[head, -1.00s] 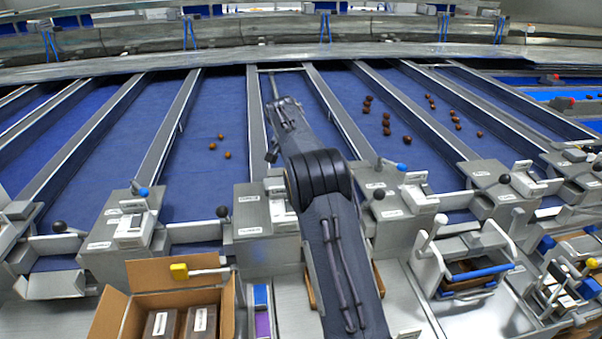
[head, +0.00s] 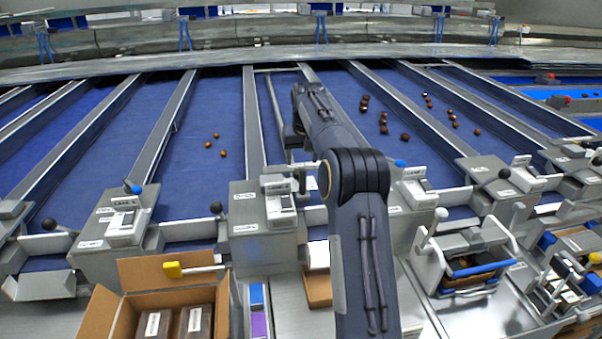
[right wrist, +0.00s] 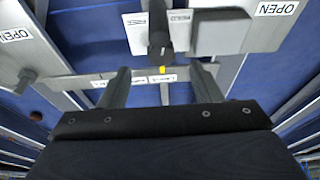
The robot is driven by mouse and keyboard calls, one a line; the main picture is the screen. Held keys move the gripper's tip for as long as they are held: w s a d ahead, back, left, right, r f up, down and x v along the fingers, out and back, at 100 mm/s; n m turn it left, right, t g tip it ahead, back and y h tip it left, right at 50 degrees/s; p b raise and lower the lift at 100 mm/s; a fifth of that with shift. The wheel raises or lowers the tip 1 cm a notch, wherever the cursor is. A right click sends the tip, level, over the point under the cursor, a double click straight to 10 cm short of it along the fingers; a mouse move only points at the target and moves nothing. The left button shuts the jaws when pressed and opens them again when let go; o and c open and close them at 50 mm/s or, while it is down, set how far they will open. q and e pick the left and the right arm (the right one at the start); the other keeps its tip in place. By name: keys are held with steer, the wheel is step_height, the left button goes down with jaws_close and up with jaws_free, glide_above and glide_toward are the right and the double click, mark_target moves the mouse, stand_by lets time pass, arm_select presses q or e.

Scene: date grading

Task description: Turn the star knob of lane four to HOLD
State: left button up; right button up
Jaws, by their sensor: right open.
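My right gripper (head: 299,182) is low at the front end of a middle lane, beside a grey control box (head: 263,212); the forearm partly hides it. In the right wrist view, its two fingers (right wrist: 160,86) are apart with nothing clearly held between them. A dark knob (right wrist: 160,38) stands just beyond the fingertips, near the middle of the gap, with a small yellow mark (right wrist: 162,69) below it. I cannot make out a star shape, a lane number or the knob's setting. Labels beside it are partly blurred; one plate reads OPEN (right wrist: 277,8). My left gripper is not in view.
An open carton (head: 137,276) with dark packs stands at front left, a yellow-ended handle (head: 172,269) at its rim. A white-handled clamp frame (head: 436,262) stands at right. Other control boxes (head: 118,222) line the lane ends. Dates (head: 405,137) lie on blue lanes.

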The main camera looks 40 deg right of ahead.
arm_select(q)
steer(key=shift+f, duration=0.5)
arm_select(e)
steer(key=f+n, duration=0.2)
steer(key=w+d+f+n+t+y, duration=0.1)
steer(key=f+n, duration=0.3)
steer(key=shift+w+d+y, duration=0.15)
steer(key=shift+w+y, duration=0.15)
steer(key=shift+w, duration=0.05)
steer(key=shift+t, duration=0.3)
steer(key=c, duration=1)
